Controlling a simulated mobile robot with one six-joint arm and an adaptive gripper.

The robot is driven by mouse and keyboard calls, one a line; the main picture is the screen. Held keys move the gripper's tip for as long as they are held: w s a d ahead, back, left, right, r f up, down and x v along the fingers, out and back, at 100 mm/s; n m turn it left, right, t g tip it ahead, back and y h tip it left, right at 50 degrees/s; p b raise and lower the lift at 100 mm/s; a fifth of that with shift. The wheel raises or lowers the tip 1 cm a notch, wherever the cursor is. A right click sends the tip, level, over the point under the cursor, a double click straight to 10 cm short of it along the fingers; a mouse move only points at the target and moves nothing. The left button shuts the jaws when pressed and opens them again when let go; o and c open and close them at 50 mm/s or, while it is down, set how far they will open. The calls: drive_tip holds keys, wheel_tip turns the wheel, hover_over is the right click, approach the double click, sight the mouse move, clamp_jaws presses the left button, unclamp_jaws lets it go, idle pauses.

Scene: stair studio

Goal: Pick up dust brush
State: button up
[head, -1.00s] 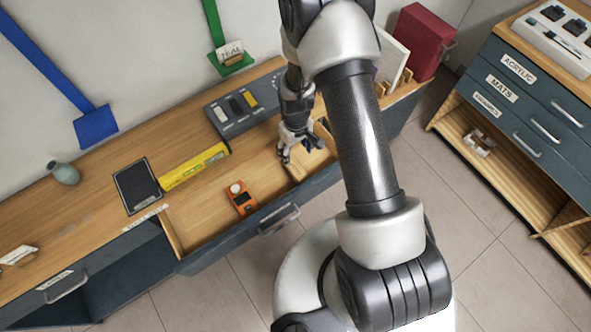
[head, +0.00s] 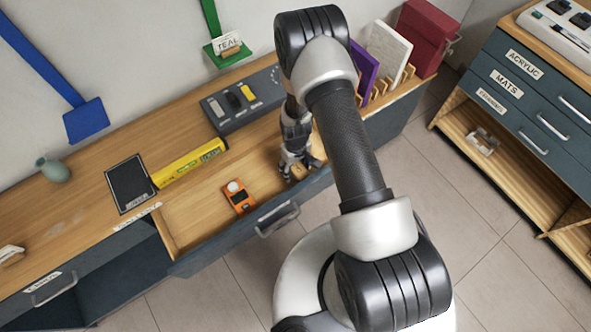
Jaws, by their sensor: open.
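My gripper (head: 297,168) is open and points down into the right end of the open drawer (head: 185,228). A small tan, wooden-looking piece (head: 298,173) shows between and behind its fingers. It may be part of the dust brush, but the gripper covers most of it and I cannot tell. I cannot tell whether the fingers touch it. No other dust brush shows clearly.
An orange meter with a white dome (head: 239,196) lies in the drawer, left of my gripper. A yellow box (head: 189,163), a black pad (head: 130,185) and a grey tray (head: 241,104) are on the desk behind. Folders (head: 387,50) stand at the back right.

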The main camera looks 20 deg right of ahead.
sight(296, 166)
drive_tip(key=shift+f, duration=0.15)
drive_tip(key=shift+c, duration=0.2)
drive_tip(key=c, duration=1.3)
drive_tip(key=shift+o, duration=0.2)
wheel_tip(296, 166, up, 20)
drive_tip(key=p, duration=0.5)
